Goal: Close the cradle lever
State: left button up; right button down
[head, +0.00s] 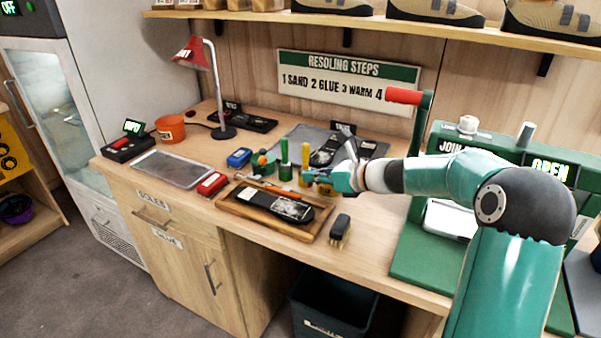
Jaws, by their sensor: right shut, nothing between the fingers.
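A green machine (500,148) stands at the right of the bench, with a lit display reading OPEN (549,170). A lever with a red grip (404,96) stands raised at its left side, its green arm (422,122) upright. I cannot tell for sure that this is the cradle lever; a white-tipped handle (526,133) also stands on the machine. My right gripper (313,178) is shut and empty, left of the machine, over the bench near the upright green and yellow handles. My right arm hides part of the machine. My left gripper is not in view.
A wooden tray (243,212) holds a dark sole (272,205), with a brush (340,229) beside it. Upright green (285,165) and yellow handles are close to the gripper. A red lamp (192,53) stands at the back left. A shelf with shoes (435,12) runs above.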

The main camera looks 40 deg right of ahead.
send_near(259, 167)
notch_tip(259, 167, down, 3)
jog(key=shift+w+f+p, duration=0.1)
jog(key=shift+p, duration=0.2)
jog(key=shift+w+a+r+p, duration=0.1)
jog(key=shift+w+r+p, duration=0.2)
jog(key=shift+w, duration=0.3)
jog(key=shift+w+a+r+p, duration=0.1)
jog(key=shift+w+r+p, duration=0.15)
jog(key=shift+w, duration=0.35)
jog(key=shift+w+a+r+p, duration=0.2)
jog(key=shift+w+p, duration=0.15)
jog(key=shift+w, duration=0.4)
